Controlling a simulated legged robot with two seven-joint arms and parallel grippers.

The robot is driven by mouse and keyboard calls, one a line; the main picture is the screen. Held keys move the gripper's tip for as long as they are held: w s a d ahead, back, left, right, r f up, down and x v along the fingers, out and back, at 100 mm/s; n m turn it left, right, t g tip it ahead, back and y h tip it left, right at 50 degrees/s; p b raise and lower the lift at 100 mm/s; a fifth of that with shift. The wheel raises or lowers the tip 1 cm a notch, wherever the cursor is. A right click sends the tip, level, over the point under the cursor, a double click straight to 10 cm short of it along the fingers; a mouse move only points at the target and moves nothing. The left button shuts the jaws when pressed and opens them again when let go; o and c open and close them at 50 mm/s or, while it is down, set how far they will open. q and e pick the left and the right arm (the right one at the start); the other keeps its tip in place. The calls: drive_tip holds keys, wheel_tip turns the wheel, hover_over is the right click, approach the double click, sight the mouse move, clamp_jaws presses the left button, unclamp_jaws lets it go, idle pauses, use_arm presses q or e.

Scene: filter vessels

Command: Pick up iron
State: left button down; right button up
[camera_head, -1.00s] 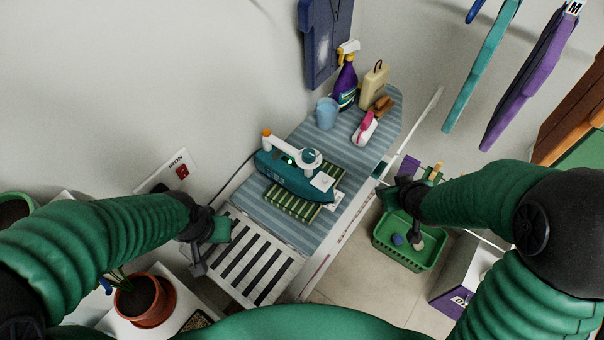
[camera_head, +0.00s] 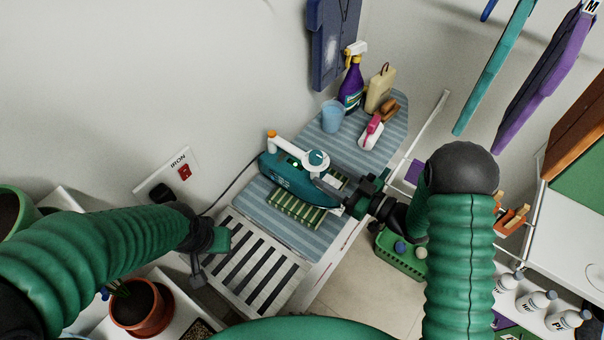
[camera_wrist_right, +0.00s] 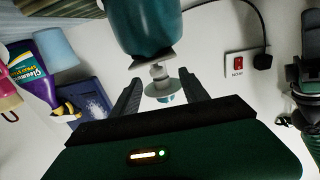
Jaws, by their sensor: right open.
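The teal iron (camera_head: 288,178) with a white handle and an orange end knob rests on a green striped pad (camera_head: 296,210) on the striped ironing board (camera_head: 327,238). My right gripper (camera_head: 346,192) is open at the iron's right end, partly covering it. In the right wrist view, its two fingers (camera_wrist_right: 163,94) stand on either side of a white and teal knob of the iron, with the iron's teal body (camera_wrist_right: 148,25) beyond. I cannot tell if they touch. My left gripper (camera_head: 212,250) hangs near the slatted rack, away from the iron; its jaw state is unclear.
A blue cup (camera_head: 332,116), purple spray bottle (camera_head: 351,86), beige bottle (camera_head: 379,90) and pink-white bottle (camera_head: 371,134) stand at the board's far end. The slatted rack (camera_head: 255,262) is bare. A green basket (camera_head: 402,262) is below right; a potted plant (camera_head: 142,307) is lower left.

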sight(318, 170)
drive_tip(key=x, duration=0.4)
drive_tip(key=shift+a, duration=0.35)
drive_tip(key=shift+w+a, duration=0.25)
drive_tip(key=shift+w+a+r+p, duration=0.15)
drive_tip(key=shift+w+r+p, duration=0.1)
drive_tip(key=shift+p, duration=0.25)
drive_tip(key=shift+w+a+r+p, duration=0.3)
drive_tip(key=shift+w+a+p, duration=0.2)
drive_tip(key=shift+w+a, duration=0.45)
drive_tip(key=shift+w, duration=0.2)
drive_tip(key=shift+w+a+f, duration=0.15)
drive_tip(key=shift+a, duration=0.45)
drive_tip(key=shift+c, duration=0.2)
drive_tip(key=shift+a, duration=0.15)
drive_tip(key=shift+c, duration=1.2)
drive_tip(key=c, duration=0.5)
drive_tip(key=shift+d, duration=0.35)
clamp_jaws()
use_arm(q)
drive_tip(key=shift+w+v, duration=0.25)
drive_tip(key=shift+v, duration=0.85)
drive_tip(key=shift+a+r, duration=0.1)
use_arm(e)
drive_tip(key=shift+a, duration=0.1)
